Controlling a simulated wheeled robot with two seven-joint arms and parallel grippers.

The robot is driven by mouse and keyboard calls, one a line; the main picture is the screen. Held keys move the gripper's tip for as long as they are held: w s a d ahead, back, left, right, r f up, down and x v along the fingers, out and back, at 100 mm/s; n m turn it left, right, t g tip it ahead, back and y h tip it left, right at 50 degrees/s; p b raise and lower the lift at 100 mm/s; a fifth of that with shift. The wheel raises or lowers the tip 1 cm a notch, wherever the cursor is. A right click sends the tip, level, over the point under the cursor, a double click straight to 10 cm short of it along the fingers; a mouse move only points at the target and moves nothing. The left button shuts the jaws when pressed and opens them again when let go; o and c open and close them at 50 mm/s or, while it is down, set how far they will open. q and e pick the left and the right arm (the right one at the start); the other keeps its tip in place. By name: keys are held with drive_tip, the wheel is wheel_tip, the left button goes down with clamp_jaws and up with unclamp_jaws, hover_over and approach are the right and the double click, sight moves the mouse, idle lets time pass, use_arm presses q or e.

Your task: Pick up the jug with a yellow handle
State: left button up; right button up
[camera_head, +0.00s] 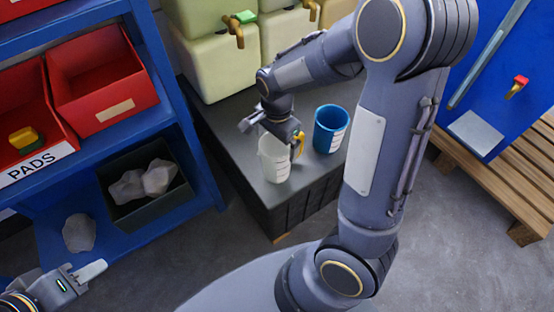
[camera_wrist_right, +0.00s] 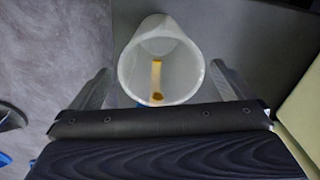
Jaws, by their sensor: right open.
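The jug with a yellow handle (camera_head: 275,161) is whitish and translucent with marks on its side. It stands upright near the front edge of a dark grey platform, with its yellow handle towards the right in the head view. My right gripper (camera_head: 271,127) is above the jug. In the right wrist view I look down into the jug (camera_wrist_right: 160,62), with the fingers of my right gripper (camera_wrist_right: 160,88) apart on either side of it. I cannot tell whether they touch it. My left gripper (camera_head: 91,279) is at the lower left, away from the jug, partly cut off.
A blue jug (camera_head: 331,129) stands right of the whitish jug. Large pale containers (camera_head: 213,66) stand behind. A blue shelf (camera_head: 150,231) with red bins (camera_head: 102,82) is at the left. A wooden pallet (camera_head: 486,194) lies at the right.

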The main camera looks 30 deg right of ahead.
drive_tip(key=f, duration=0.1)
drive_tip(key=f+b, duration=0.1)
drive_tip(key=f, duration=0.2)
drive_tip(key=shift+w+d+f, duration=0.2)
drive_tip(key=shift+d+f, duration=0.05)
drive_tip(key=shift+d, duration=0.05)
drive_tip(key=c, duration=1)
